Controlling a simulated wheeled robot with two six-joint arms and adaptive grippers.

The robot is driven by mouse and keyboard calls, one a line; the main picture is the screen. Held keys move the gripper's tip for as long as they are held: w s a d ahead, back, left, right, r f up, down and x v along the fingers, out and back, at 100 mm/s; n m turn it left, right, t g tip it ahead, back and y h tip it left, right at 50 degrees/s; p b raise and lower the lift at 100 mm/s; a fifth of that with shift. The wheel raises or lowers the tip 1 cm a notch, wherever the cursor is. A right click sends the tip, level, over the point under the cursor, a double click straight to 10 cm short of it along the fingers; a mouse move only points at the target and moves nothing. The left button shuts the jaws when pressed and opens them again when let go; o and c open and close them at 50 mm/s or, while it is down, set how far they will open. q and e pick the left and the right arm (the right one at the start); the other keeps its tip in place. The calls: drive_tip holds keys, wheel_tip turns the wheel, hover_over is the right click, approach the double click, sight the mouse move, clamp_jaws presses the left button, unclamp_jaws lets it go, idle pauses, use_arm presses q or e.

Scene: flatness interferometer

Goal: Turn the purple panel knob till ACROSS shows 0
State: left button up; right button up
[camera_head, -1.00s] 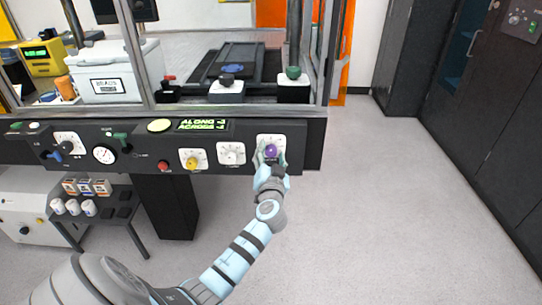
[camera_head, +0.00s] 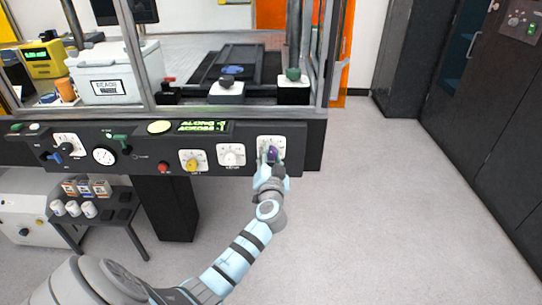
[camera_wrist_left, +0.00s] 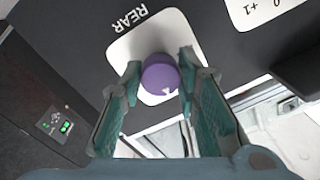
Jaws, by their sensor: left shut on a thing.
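The purple knob (camera_head: 272,153) sits on a white plate at the right end of the dark front panel. My left gripper (camera_head: 270,158) is shut on the knob, one finger on each side. The fingers also show in the left wrist view (camera_wrist_left: 159,88). The green-lit display (camera_head: 202,126) has an ALONG line above an ACROSS line. ACROSS seems to read -1, but the digits are small. My right gripper is not in view.
On the same panel are a yellow knob (camera_head: 193,160), a white dial (camera_head: 231,154), a red button (camera_head: 164,166) and a round gauge (camera_head: 104,154). A metal frame (camera_head: 230,109) stands above. Grey floor (camera_head: 390,210) to the right is clear.

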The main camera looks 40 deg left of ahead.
use_arm(q)
drive_tip(key=m, duration=0.3)
drive_tip(key=shift+m, duration=0.3)
drive_tip(key=shift+m+p, duration=0.5)
drive_tip(key=shift+m, duration=1.8)
drive_tip(key=o, duration=1.2)
drive_tip(key=v, duration=1.2)
drive_tip(key=shift+s+a+f, duration=0.1)
